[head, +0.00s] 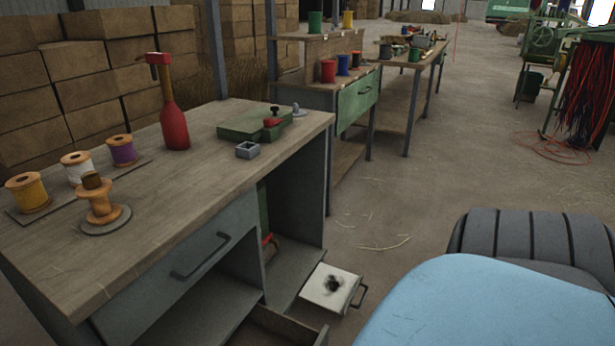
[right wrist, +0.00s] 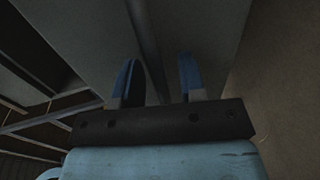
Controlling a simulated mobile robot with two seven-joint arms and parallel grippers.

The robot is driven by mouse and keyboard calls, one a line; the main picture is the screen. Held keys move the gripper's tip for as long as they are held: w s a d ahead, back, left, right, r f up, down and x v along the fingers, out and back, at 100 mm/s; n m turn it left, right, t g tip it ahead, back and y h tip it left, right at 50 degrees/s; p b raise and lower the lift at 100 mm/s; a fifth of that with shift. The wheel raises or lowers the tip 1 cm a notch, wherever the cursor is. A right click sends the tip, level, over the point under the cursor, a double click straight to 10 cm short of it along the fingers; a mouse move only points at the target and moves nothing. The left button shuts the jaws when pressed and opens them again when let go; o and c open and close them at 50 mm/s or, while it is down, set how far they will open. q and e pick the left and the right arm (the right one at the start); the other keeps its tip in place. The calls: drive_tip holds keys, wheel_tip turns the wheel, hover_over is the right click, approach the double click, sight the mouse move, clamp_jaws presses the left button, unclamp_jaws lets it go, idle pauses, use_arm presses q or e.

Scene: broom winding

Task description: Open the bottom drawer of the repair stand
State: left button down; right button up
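A grey workbench with a wooden top (head: 190,190), which I take to be the repair stand, fills the left of the head view. Its upper drawer (head: 215,250) has a dark bar handle and looks shut. Low down, a brown wooden drawer or tray (head: 262,325) sticks out open at the picture's bottom edge; its front is cut off. My right gripper (right wrist: 155,82) shows only in the right wrist view, its two blue fingers apart. A dark bar (right wrist: 147,45) passes behind and between the fingers; I cannot tell whether it is a handle. My left gripper is not in view.
A white box with a handle (head: 331,289) juts out low at the bench's right end. A second bench (head: 345,100) stands behind.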

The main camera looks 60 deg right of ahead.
drive_tip(key=shift+s, duration=0.1)
